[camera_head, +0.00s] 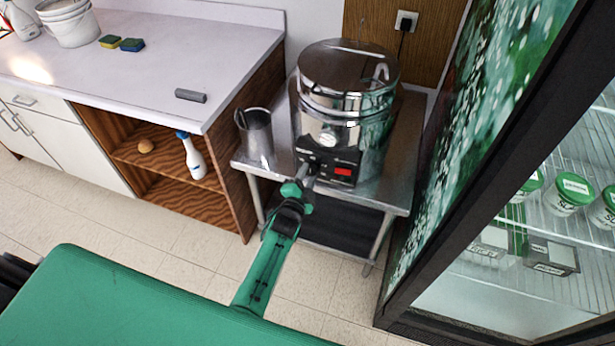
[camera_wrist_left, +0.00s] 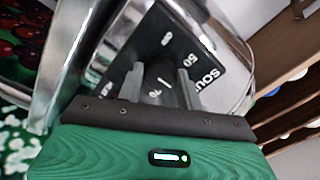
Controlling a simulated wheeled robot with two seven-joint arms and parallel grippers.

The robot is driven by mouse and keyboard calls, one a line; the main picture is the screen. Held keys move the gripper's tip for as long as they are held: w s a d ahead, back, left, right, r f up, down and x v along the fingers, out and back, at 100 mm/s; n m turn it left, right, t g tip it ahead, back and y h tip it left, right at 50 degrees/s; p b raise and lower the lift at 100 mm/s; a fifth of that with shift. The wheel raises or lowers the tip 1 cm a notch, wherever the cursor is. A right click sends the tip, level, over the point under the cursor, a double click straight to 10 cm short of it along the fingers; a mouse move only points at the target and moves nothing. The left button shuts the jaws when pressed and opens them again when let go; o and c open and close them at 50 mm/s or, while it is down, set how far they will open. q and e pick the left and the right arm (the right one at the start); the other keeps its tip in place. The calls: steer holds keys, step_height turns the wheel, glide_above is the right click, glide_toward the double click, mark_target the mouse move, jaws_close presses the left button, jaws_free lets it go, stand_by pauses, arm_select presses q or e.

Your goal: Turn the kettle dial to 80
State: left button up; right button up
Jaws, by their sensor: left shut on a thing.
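The kettle is a large shiny steel urn (camera_head: 345,95) with a lid, standing on a small steel table. Its black control panel (camera_head: 345,158) faces me and carries a lit red display (camera_head: 343,172). My left gripper (camera_head: 306,172) reaches the left part of this panel, and its jaws are shut on the dial, which they hide in the head view. In the left wrist view, the two fingers (camera_wrist_left: 160,88) stand either side of the dial area on the black panel (camera_wrist_left: 208,72). My right gripper is not in view.
A steel jug (camera_head: 256,135) stands left of the urn on the steel table (camera_head: 285,172). A counter (camera_head: 150,60) with sponges and a grey bar (camera_head: 191,96) is at the left. A glass-door fridge (camera_head: 470,150) stands close on the right. The floor in front is clear.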

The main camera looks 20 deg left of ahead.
arm_select(q)
steer(key=shift+f, duration=0.1)
steer(key=o, duration=1)
steer(key=shift+c, duration=0.2)
steer(key=shift+s, duration=0.1)
steer(key=s+b, duration=0.2)
steer(key=s, duration=1.1)
steer(key=shift+s+a, duration=0.25)
steer(key=shift+s, duration=0.05)
